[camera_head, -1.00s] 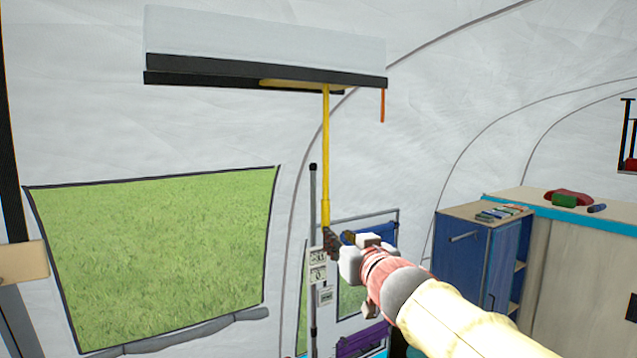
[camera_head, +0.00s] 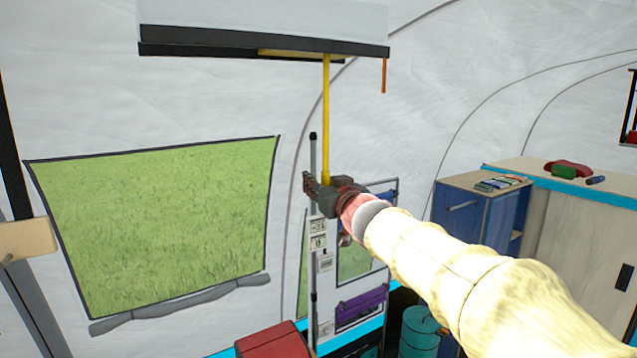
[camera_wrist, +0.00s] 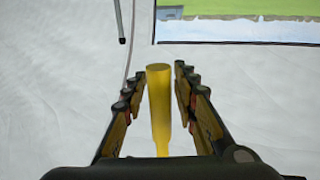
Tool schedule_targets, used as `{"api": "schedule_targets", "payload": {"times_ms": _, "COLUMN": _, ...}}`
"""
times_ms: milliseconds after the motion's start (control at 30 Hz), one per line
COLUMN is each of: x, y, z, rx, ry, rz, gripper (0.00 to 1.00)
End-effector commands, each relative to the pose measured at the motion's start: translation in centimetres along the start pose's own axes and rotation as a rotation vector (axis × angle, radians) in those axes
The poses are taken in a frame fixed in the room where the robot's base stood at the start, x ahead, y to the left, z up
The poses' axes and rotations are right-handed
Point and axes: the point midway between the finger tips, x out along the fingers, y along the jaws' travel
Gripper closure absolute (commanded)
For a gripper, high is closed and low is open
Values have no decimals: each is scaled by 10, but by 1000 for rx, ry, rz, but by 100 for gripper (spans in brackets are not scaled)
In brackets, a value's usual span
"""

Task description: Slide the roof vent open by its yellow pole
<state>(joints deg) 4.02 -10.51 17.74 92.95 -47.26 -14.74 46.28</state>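The roof vent (camera_head: 265,45) is a pale panel with a dark lower edge at the top of the head view. Its yellow pole (camera_head: 326,120) hangs straight down from that edge. My gripper (camera_head: 319,187) is at the pole's lower end in the head view. In the wrist view the thick yellow end of the pole (camera_wrist: 159,95) stands between my two open fingers (camera_wrist: 157,98). A gap shows on each side of it, so the fingers look not closed on it. The pole's lowest end is partly hidden by my gripper in the head view.
A grassy window (camera_head: 155,225) is in the tent wall at left. A dark upright rod (camera_head: 313,150) stands just behind the pole. A blue cabinet (camera_head: 478,215) is at right. A red box (camera_head: 272,342) and teal canister (camera_head: 418,330) are low in front.

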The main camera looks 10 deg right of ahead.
Motion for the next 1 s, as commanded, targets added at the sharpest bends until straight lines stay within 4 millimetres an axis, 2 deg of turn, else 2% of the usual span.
{"api": "schedule_targets", "payload": {"times_ms": 200, "x": 0, "y": 0, "z": -1, "rx": 0, "ry": 1, "rz": 0, "gripper": 71}}
{"api": "schedule_targets", "payload": {"times_ms": 700, "x": 0, "y": 0, "z": -1, "rx": 0, "ry": 1, "rz": 0, "gripper": 100}}
{"api": "schedule_targets", "payload": {"times_ms": 1000, "x": 0, "y": 0, "z": -1, "rx": 0, "ry": 1, "rz": 0, "gripper": 100}}
